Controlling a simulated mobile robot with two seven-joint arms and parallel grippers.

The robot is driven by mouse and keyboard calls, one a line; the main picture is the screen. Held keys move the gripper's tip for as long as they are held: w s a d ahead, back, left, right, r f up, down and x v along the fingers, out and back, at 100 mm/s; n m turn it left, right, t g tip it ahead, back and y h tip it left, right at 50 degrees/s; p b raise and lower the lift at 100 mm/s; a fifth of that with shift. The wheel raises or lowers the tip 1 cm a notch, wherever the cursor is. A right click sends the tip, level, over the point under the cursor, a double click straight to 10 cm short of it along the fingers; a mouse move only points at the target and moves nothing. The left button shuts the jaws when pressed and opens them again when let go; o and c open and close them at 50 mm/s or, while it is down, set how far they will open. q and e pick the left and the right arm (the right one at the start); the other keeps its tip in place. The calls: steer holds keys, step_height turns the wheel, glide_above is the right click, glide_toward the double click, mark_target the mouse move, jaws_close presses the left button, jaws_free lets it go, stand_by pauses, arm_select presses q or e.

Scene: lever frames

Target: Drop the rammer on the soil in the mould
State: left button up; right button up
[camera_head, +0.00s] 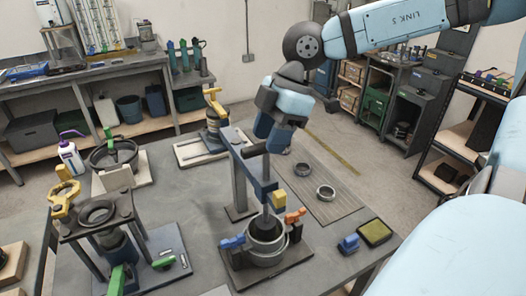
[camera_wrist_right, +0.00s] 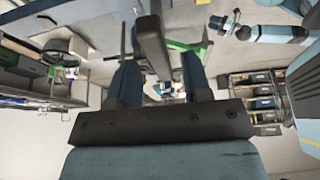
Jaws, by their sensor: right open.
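In the head view, a dark rammer (camera_head: 265,212) stands upright over the round metal mould (camera_head: 266,248) on the bench; its lower end is within the mould opening. The soil inside cannot be made out. A grey and blue frame (camera_head: 239,180) stands behind the mould, with a dark bar at its top. My right gripper (camera_head: 268,143) is above this frame, pointing down, close to the bar. In the right wrist view my right gripper's (camera_wrist_right: 160,85) two blue fingers are apart, with a dark bar (camera_wrist_right: 152,45) between them. Whether they touch it is unclear. My left gripper is not seen.
Orange and blue clamps (camera_head: 294,216) flank the mould.

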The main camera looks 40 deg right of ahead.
mark_target(263, 153)
steer(key=shift+x, duration=2)
jaws_close()
